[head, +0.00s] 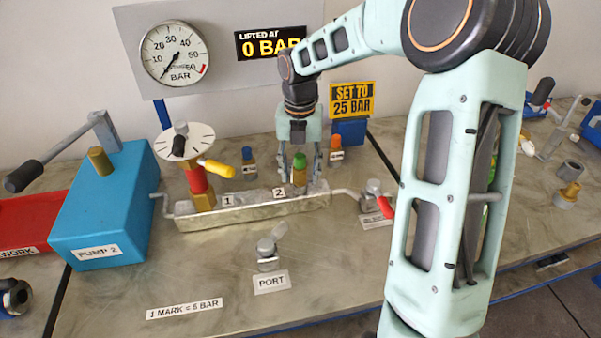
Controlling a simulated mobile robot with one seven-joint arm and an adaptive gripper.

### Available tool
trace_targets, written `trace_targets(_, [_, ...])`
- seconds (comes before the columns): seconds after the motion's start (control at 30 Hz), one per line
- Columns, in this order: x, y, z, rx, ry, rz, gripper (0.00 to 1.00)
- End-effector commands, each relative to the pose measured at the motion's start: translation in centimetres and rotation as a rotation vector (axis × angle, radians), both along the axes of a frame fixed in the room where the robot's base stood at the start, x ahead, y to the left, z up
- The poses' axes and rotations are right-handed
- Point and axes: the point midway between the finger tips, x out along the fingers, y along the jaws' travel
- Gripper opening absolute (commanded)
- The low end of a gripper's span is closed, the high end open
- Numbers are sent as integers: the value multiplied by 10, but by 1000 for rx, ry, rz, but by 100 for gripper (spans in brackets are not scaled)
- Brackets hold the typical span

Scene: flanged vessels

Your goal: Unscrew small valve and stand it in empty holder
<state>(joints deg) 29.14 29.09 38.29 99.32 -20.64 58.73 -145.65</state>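A small valve with a green cap (299,160) and a yellowish body stands upright at the position marked 2 on the metal manifold block (255,210). My gripper (299,172) points down over it from above. One finger is on each side of the green cap, with visible gaps, so the gripper looks open around the valve and not closed on it. Behind the block stand a small blue-capped fitting (249,160) on the left and an orange-capped fitting (336,150) on the right, each with a small label. I cannot make out a clearly empty holder.
A larger valve (200,185) with a white dial and yellow handle stands at position 1. A blue pump (105,205) is on the left. A port fitting (268,250) is in front, a red-handled bleed valve (376,198) right. The gauge (172,54) reads near zero.

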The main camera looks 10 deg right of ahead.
Motion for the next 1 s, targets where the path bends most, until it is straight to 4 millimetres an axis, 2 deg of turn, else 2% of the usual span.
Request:
trace_targets(0.17, [0, 0, 1, 0, 1, -1, 45])
trace_targets(0.27, [0, 0, 9, -1, -1, -1, 45])
trace_targets(0.7, [0, 0, 95, -1, -3, -1, 45])
trace_targets(0.83, [0, 0, 112, -1, -2, 0, 45])
trace_targets(1.0, [0, 0, 120, 0, 0, 0, 45])
